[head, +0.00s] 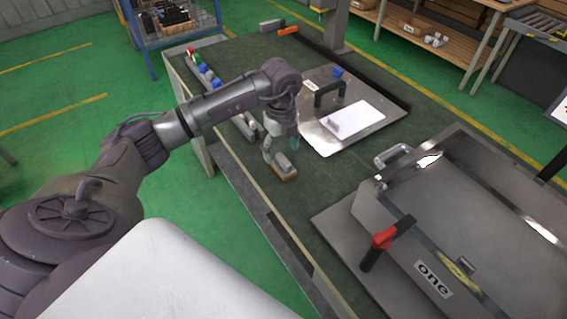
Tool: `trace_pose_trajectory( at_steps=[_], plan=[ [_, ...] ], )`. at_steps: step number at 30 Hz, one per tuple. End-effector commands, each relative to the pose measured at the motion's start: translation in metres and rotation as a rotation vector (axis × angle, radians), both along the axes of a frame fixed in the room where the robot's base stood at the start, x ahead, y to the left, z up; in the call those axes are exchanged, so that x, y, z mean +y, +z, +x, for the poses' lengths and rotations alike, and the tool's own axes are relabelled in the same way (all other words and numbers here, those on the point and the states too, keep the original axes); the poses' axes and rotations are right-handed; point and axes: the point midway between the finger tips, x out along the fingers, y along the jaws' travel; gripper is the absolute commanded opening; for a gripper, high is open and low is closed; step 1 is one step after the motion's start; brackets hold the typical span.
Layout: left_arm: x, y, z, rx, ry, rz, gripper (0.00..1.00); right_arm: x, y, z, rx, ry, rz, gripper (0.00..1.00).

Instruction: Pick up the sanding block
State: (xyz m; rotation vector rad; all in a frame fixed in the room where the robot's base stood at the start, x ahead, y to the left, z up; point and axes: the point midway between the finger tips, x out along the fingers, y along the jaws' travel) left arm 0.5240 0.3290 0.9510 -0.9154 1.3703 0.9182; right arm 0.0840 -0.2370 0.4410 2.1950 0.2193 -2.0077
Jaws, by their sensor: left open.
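The sanding block (285,171), with a grey top and an orange-brown base, lies on the dark green worktop near its left edge. My left gripper (281,150) points down just above and behind it, with its fingers apart and nothing visible between them. I cannot tell whether a finger touches the block. My right gripper does not show.
A metal plate (390,105) with a white pad (353,120) and black handle lies behind the block. Small coloured items (205,72) line the back left edge.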

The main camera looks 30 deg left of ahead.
Motion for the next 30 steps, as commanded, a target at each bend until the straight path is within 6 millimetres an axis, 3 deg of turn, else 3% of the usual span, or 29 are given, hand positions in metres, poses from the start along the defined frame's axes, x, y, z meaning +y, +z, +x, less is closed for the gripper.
trace_pose_trajectory(
  at_steps=[7,15,24,30],
  plan=[
    [-0.002,-0.018,0.001,0.002,-0.001,-0.001,0.75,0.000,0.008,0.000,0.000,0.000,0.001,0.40],
    [-0.004,-0.056,0.004,0.001,-0.001,-0.002,0.75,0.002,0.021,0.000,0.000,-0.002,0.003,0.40],
    [-0.003,-0.062,0.004,-0.003,-0.002,-0.001,0.75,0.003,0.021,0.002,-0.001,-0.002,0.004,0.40],
    [-0.004,-0.061,0.004,-0.002,-0.002,-0.001,0.42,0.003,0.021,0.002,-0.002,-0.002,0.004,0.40]
  ],
)
